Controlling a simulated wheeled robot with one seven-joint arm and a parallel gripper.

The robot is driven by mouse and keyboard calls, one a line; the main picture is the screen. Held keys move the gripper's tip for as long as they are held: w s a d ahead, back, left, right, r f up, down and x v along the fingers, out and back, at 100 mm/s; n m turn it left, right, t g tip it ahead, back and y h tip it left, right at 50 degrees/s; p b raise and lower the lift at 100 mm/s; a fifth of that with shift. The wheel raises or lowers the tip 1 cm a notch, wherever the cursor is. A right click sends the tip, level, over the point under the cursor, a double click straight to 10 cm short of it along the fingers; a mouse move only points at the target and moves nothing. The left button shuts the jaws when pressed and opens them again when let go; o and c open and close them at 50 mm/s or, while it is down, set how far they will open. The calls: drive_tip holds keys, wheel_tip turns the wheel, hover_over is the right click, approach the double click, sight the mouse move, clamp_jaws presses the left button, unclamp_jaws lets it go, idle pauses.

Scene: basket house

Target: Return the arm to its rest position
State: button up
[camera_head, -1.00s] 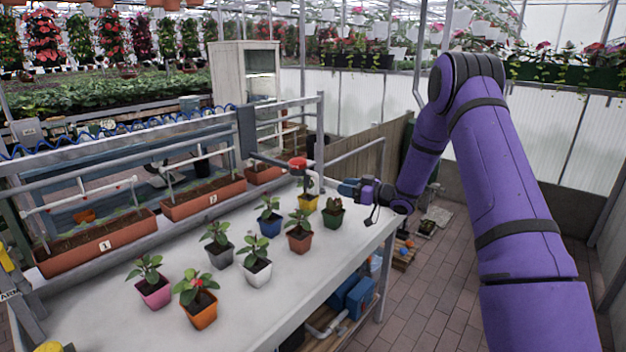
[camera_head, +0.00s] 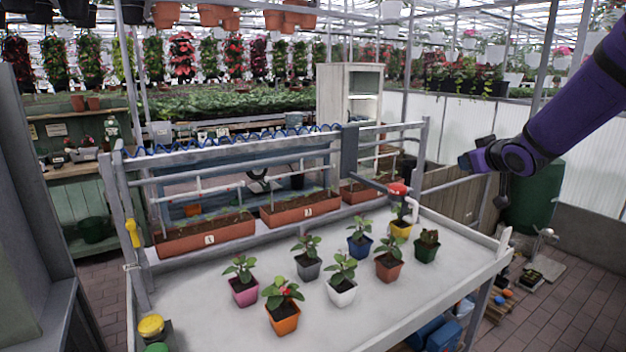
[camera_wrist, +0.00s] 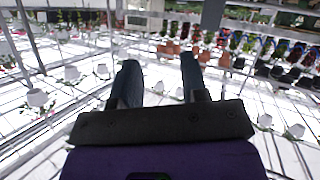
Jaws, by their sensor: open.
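My purple arm (camera_head: 585,110) reaches in from the upper right of the head view, above and to the right of the white table (camera_head: 215,325). My gripper (camera_head: 466,162) is raised clear of the table and the plants, pointing left. In the wrist view my gripper (camera_wrist: 160,85) shows two dark fingers spread apart with nothing between them. The greenhouse roof and hanging pots lie beyond the fingers there.
Several potted plants stand on the table, among them an orange pot (camera_head: 284,318), a white pot (camera_head: 342,293) and a green pot (camera_head: 426,249). Numbered planters (camera_head: 205,238) line the back rail. A large green barrel (camera_head: 537,195) stands at right. Brick floor (camera_head: 575,300) is open at lower right.

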drive_tip(key=s+a+r+m+g+h, duration=0.1)
drive_tip(key=s+r+m+g+h, duration=0.15)
drive_tip(key=s, duration=0.65)
drive_tip(key=s+a+r+m+g+h, duration=0.1)
drive_tip(key=s+a+r, duration=0.15)
drive_tip(key=s, duration=0.65)
drive_tip(key=s+a+f+g+y, duration=0.1)
drive_tip(key=s+a+g, duration=0.1)
drive_tip(key=s, duration=0.9)
drive_tip(key=s+a+f+g+y, duration=0.1)
drive_tip(key=s+a+f+g, duration=0.1)
drive_tip(key=s, duration=1)
drive_tip(key=shift+a+f+g+y, duration=0.15)
drive_tip(key=shift+a+g+y, duration=0.2)
drive_tip(key=shift+a+g, duration=0.15)
